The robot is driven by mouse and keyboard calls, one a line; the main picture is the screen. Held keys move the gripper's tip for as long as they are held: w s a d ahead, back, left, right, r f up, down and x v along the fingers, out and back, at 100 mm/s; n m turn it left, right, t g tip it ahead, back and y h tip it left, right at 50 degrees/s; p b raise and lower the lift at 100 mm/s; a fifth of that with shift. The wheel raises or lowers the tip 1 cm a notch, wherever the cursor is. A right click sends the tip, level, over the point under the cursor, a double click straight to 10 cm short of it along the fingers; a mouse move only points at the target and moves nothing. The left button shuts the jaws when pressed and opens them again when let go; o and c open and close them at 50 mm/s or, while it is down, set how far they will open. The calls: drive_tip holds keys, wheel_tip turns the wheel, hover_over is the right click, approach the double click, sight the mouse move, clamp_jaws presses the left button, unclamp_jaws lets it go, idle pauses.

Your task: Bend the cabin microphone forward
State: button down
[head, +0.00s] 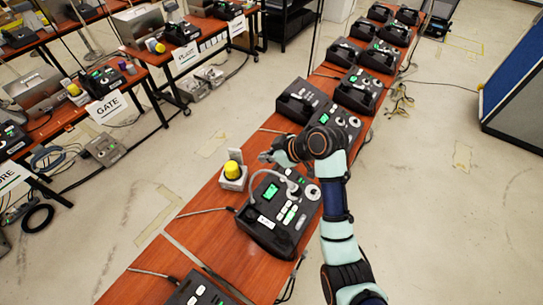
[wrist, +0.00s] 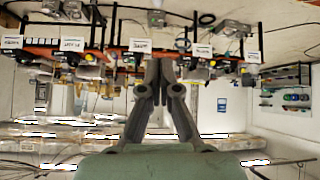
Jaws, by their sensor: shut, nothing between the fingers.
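A black paging phone (head: 253,232) with a green screen, light keys and a round dial sits on the near part of the wooden bench. A pale gooseneck microphone (head: 264,171) arches over it, bent in a low curve above the screen. The phone's small white label is too small to read, so I cannot tell if it is the cabin one. My gripper (head: 267,156) is just behind the arch and looks apart from it. In the wrist view my gripper (wrist: 160,62) is shut and empty, and no microphone shows there.
A yellow-topped beacon (head: 232,170) stands left of the phone. More black phones (head: 297,102) line the bench behind my arm, and another (head: 194,291) is at the front. Other benches with signs such as GATE (head: 106,108) stand at the left. A blue partition (head: 516,75) is at the right.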

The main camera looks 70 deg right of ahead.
sight(266, 171)
drive_tip(key=x, duration=0.5)
drive_tip(key=shift+w+f+p, duration=0.25)
drive_tip(key=shift+w+p, duration=0.05)
drive_tip(key=shift+s+a+f+p, duration=0.1)
drive_tip(key=shift+s+f+p, duration=0.3)
drive_tip(key=shift+s, duration=0.5)
drive_tip(key=shift+s+f+p, duration=0.2)
drive_tip(key=shift+s+f, duration=0.25)
drive_tip(key=shift+s, duration=0.5)
